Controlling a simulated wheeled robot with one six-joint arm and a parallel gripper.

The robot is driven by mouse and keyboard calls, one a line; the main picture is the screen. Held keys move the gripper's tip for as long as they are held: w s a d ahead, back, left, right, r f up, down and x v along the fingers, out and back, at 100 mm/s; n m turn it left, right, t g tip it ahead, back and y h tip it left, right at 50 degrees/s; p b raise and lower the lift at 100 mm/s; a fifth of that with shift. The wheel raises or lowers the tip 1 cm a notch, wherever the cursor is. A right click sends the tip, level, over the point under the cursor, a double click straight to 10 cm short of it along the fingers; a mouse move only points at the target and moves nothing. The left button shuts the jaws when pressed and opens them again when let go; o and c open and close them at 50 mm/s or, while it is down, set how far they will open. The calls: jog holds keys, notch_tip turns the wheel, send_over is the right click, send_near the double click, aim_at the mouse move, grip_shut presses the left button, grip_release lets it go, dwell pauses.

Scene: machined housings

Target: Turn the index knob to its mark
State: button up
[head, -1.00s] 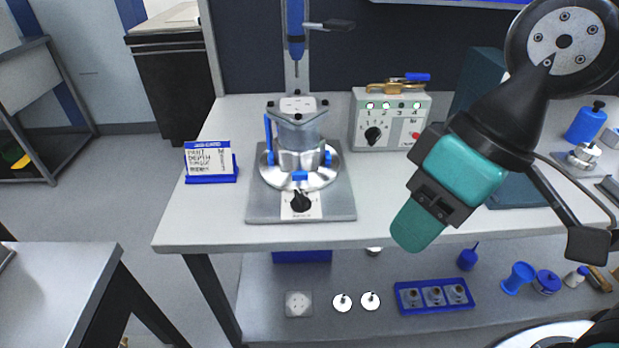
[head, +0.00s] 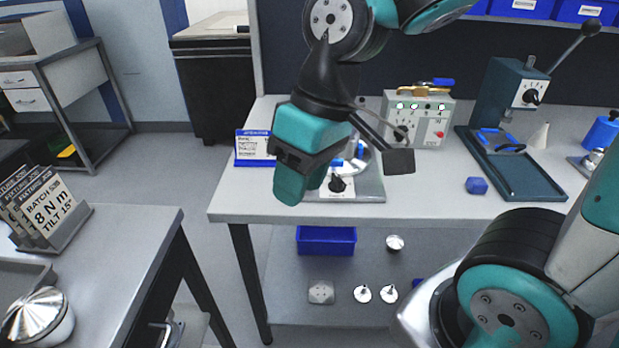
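The fixture (head: 370,190) stands on the bench with a grey base plate; my arm covers most of its round housing. A black knob (head: 337,184) sits on a white dial plate (head: 341,194) at the fixture's front; it appears to be the index knob. Its mark and pointer are too small to read. My gripper (head: 290,188) hangs to the left of the knob, pointing down, and looks apart from it in the picture. It shows side-on, so its opening is hidden.
A control box (head: 424,125) with another black knob stands behind. A dark press (head: 510,140) and a blue block (head: 476,186) are to the right. A sign (head: 254,149) stands at the bench's left end. A blue bin (head: 326,240) is on the shelf below.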

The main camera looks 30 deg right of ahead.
jog(key=w+d+m+h+p, duration=0.2)
jog(key=w+d+m, duration=0.2)
jog(key=w+d, duration=0.55)
jog(key=m+h+p, duration=0.1)
jog(key=m, duration=0.2)
send_over(338, 177)
jog(key=f, duration=0.2)
notch_tip(338, 177, down, 17)
jog(key=shift+r+p, duration=0.1)
jog(key=shift+p, duration=0.5)
grip_shut()
